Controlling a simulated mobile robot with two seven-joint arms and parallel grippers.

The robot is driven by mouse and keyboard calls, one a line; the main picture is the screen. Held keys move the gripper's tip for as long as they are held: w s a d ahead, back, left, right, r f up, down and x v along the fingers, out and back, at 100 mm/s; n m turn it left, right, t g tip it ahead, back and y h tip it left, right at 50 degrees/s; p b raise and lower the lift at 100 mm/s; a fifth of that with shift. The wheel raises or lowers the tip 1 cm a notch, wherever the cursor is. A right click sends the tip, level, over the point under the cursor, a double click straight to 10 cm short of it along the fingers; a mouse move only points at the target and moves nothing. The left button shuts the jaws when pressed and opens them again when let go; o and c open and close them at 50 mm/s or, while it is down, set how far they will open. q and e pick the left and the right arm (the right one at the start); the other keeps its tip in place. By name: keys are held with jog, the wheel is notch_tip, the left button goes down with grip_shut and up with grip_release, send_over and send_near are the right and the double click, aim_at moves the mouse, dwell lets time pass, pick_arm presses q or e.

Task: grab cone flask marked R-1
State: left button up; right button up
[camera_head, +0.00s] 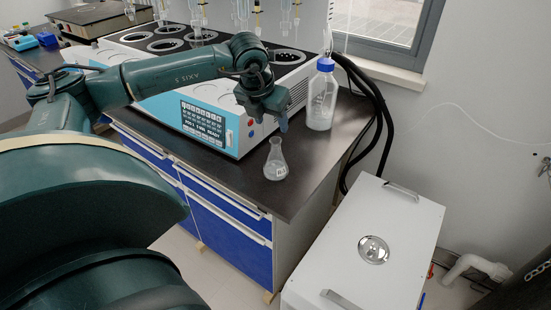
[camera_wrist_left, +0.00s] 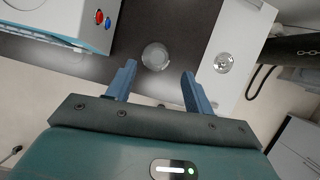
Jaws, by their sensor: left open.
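A clear glass cone flask (camera_head: 276,160) stands upright on the dark bench top near its front right corner. It has a small label whose text is too small to read. In the left wrist view the flask (camera_wrist_left: 155,57) shows from above, just beyond and between the fingertips. My left gripper (camera_head: 283,122) is above the flask and a little behind its neck in the head view. Its two blue fingers (camera_wrist_left: 158,72) are open and empty, apart from the flask. My right gripper is not in view.
The white and blue distiller (camera_head: 212,122) stands left of the flask, close by. A blue-capped bottle (camera_head: 321,95) stands behind it at right. The bench's front edge is near the flask. A white cabinet (camera_head: 372,240) stands lower right, with black hoses (camera_head: 377,120) behind.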

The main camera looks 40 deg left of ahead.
aim_at(277, 144)
pick_arm(q)
jog(key=x, duration=0.5)
jog(key=shift+s+p+x, duration=0.15)
jog(key=shift+p+x, duration=0.2)
jog(key=shift+x, duration=1.05)
jog(key=shift+s+p+x, duration=0.15)
jog(key=shift+p+x, duration=0.15)
jog(key=shift+x, duration=1.05)
jog(key=shift+f, duration=0.15)
jog(key=shift+c, duration=0.2)
grip_shut()
